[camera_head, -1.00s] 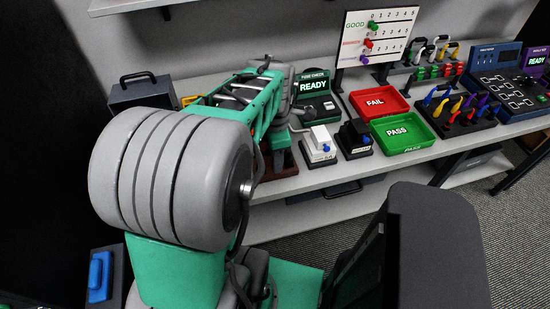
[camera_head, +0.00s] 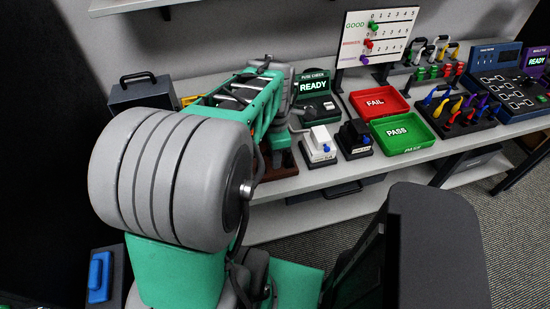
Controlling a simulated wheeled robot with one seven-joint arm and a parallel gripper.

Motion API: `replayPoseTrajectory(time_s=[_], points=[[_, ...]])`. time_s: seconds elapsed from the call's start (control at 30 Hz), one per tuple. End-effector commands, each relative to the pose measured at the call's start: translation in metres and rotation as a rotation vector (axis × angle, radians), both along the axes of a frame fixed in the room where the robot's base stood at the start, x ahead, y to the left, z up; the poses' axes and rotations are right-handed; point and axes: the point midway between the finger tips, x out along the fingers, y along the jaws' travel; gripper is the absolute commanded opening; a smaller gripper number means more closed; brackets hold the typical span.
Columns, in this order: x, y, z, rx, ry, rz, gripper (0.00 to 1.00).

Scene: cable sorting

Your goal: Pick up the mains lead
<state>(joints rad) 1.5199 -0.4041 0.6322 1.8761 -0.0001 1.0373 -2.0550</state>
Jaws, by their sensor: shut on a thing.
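My arm reaches over the bench, and its wrist end comes down over a dark brown tray (camera_head: 286,168) left of the white tester. My gripper (camera_head: 283,145) shows only in part there, low over the tray. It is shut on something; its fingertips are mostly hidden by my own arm. A grey, cable-like piece (camera_head: 299,126) shows just right of the gripper. I cannot make out the mains lead's full shape or plug, or whether it touches the tray.
Right of the gripper stand a white box (camera_head: 319,146), a black box (camera_head: 354,138) and a fuse checker (camera_head: 315,100) reading READY. Beyond are the red FAIL tray (camera_head: 379,103), the green PASS tray (camera_head: 402,132) and a rack of coloured leads (camera_head: 459,112). A dark case (camera_head: 141,93) stands left.

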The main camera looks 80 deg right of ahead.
Motion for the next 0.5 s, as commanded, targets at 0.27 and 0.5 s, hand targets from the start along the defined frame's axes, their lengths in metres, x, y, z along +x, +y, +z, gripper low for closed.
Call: replayPoseTrajectory(time_s=[0.27,0.5], points=[[0.0,-0.001,0.011,-0.003,-0.001,0.0,0.0],[-0.013,0.018,0.059,-0.01,0.0,-0.004,0.0]])
